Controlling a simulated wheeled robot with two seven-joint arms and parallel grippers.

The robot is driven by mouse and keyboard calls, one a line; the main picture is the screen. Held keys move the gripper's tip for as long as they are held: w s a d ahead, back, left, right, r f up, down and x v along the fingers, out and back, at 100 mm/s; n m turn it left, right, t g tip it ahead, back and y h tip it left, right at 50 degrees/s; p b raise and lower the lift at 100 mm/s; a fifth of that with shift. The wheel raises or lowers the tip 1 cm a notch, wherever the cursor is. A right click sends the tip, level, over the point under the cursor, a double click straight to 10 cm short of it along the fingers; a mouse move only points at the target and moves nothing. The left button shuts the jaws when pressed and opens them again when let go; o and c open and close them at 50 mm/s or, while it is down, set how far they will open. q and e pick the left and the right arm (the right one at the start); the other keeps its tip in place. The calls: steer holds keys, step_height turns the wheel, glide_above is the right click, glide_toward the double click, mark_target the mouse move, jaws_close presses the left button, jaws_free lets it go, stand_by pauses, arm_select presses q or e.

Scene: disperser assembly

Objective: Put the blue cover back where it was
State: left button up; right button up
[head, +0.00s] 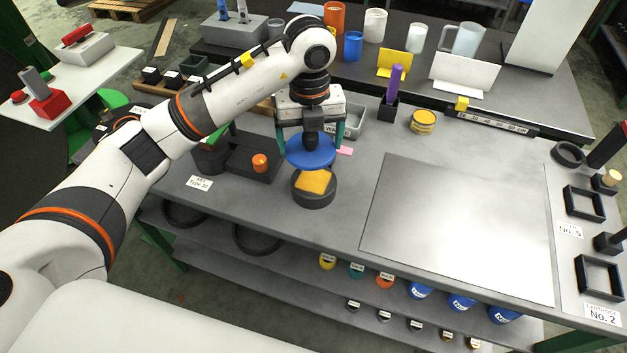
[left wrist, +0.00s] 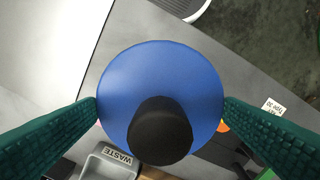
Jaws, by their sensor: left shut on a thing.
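The blue cover (head: 311,152) is a round disc with a black knob on top. It also fills the middle of the left wrist view (left wrist: 120,88), with the black knob (left wrist: 160,131) facing the camera. My left gripper (head: 311,135) is shut on the cover, its green fingers at opposite sides of the rim. In the head view the cover is over the back part of a round dark container (head: 314,198) with an orange-yellow top surface. The cover looks raised above it and leaves most of the orange surface visible. My right gripper does not show.
A dark block with an orange knob (head: 260,161) is left of the container. A grey waste bin (left wrist: 105,165) shows in the left wrist view. A purple-handled tool (head: 394,82) and a yellow tin (head: 423,122) stand behind. A bare metal plate (head: 455,225) lies to the right.

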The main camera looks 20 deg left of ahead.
arm_select(q)
steer(key=n, duration=0.2)
steer(key=shift+w+d+n, duration=0.2)
steer(key=shift+w+n, duration=0.1)
steer(key=shift+w, duration=0.05)
steer(key=shift+n, duration=0.3)
glide_above(313, 180)
step_height(313, 180, down, 5)
steer(key=shift+f+p, duration=0.2)
steer(key=shift+p, duration=0.25)
step_height(313, 180, down, 4)
steer(key=shift+d+f+p, duration=0.1)
steer(key=shift+f+p, duration=0.1)
steer(key=shift+p, duration=0.15)
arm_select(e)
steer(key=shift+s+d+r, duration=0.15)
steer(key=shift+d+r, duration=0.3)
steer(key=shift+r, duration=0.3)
arm_select(q)
steer(key=shift+f, duration=0.2)
steer(key=o, duration=1)
steer(key=shift+c, duration=0.2)
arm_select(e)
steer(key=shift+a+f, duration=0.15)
